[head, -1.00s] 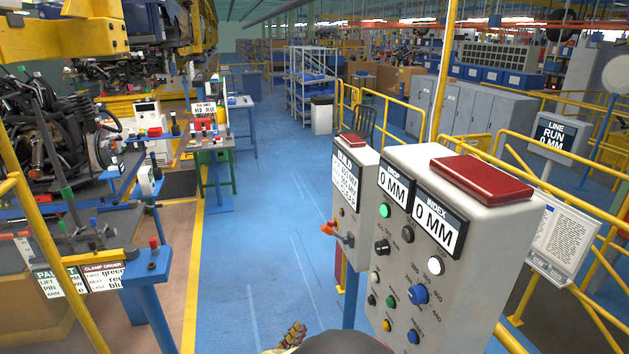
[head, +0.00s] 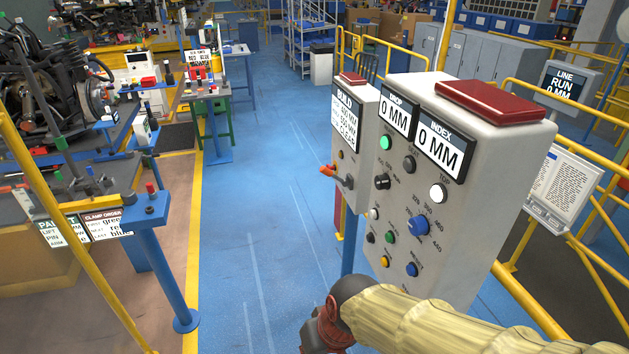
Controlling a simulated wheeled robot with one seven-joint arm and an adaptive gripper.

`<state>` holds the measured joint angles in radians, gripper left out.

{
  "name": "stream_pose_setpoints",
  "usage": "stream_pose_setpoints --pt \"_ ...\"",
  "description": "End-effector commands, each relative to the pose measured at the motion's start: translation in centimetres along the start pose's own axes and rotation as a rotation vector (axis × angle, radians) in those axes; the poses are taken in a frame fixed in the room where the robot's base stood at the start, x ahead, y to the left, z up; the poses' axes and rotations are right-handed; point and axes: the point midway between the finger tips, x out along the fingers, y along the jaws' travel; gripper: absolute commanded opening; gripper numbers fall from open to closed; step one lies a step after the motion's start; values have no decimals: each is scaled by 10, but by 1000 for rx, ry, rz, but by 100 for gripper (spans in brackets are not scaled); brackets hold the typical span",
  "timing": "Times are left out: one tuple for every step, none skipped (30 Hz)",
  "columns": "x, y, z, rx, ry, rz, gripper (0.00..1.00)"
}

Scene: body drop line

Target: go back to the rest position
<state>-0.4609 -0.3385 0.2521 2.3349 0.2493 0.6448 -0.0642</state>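My arm enters at the lower right of the head view, with a pale tan sleeve, a dark joint and a dark red part at the bottom edge. My gripper is out of the picture below, so its fingers and anything in them are hidden. The arm shows in front of and below the grey control box (head: 455,205), whose two displays read 0 MM.
Yellow railings (head: 518,292) stand at the right, beside a LINE RUN 0 MM display (head: 566,86). A blue post (head: 163,260) and a work table (head: 204,92) stand at the left. The blue floor aisle (head: 258,200) between is clear.

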Motion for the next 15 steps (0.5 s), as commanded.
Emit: stream_pose_setpoints --pt "-14 26 18 28 -3 37 0" --pt "-23 39 29 43 -9 60 0" --pt "-34 56 42 61 -9 93 0" --pt "-43 68 52 75 -4 118 0" --pt "-51 80 60 87 8 142 0" --pt "-61 95 69 102 31 174 0" --pt "-68 105 73 115 57 196 0" --pt "-75 114 75 130 90 215 0" --pt "-84 124 77 153 135 237 0" --pt "-90 129 79 173 167 249 0" --pt "-96 134 81 192 195 257 0" --pt "-103 139 82 214 228 269 0" --pt "-107 143 82 228 247 276 0" --pt "-110 146 83 241 260 283 0" --pt "-112 150 85 254 271 289 0"
